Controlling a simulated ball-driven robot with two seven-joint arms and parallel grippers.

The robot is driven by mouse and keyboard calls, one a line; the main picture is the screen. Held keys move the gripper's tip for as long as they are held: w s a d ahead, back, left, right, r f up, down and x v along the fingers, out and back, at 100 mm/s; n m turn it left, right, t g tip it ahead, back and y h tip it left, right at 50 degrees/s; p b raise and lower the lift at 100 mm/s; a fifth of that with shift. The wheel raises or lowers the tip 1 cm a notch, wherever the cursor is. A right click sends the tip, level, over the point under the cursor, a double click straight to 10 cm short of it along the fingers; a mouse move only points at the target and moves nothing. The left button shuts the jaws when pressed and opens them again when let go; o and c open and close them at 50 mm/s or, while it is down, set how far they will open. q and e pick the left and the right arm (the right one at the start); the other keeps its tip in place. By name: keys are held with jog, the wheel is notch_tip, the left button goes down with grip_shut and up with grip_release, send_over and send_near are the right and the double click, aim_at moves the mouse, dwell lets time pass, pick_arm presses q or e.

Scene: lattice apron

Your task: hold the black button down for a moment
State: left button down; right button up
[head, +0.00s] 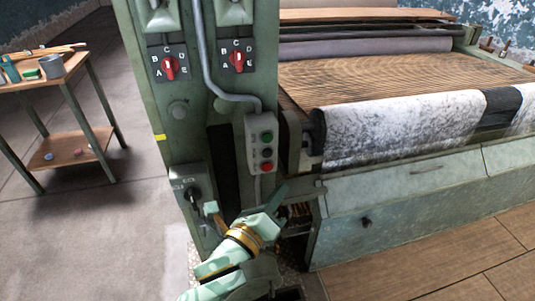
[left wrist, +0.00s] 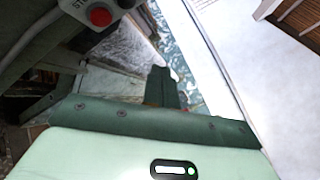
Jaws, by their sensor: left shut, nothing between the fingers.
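The control box (head: 262,142) is a grey box on the green machine post in the head view. It carries a green button on top, the dark black button (head: 267,152) in the middle and a red button (head: 267,167) at the bottom. My left gripper (head: 281,193) is shut and empty, a little below and right of the box, apart from the buttons in the picture. In the left wrist view the shut fingers (left wrist: 164,85) point away from me, and the red button (left wrist: 101,16) shows at the upper left. The black button is not seen there. My right gripper is not in view.
The machine's roller with grey fabric (head: 400,128) and its green front panel (head: 420,190) lie right of the box. A grey conduit (head: 205,60) runs down to the box. Red selector knobs (head: 169,67) are above left. A wooden table (head: 50,80) stands far left.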

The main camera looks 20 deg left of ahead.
aim_at(267, 153)
pick_arm(q)
jog(key=shift+w+a+b, duration=0.1)
jog(key=shift+w+a, duration=0.7)
jog(key=shift+w, duration=0.4)
jog(key=shift+w+a+b, duration=0.1)
jog(key=shift+w+a, duration=0.75)
jog(key=shift+w, duration=0.4)
jog(key=shift+w+a+b, duration=0.1)
jog(key=shift+w+a, duration=0.7)
jog(key=shift+w, duration=0.4)
jog(key=shift+w+a, duration=0.25)
jog(key=shift+w, duration=0.05)
jog(key=shift+w+a+p, duration=0.3)
jog(key=shift+w, duration=0.15)
dwell(1.3)
jog(key=shift+s, duration=0.1)
dwell(1.2)
jog(key=shift+s+d+p, duration=0.3)
jog(key=shift+s+d, duration=0.25)
jog(key=shift+s, duration=0.15)
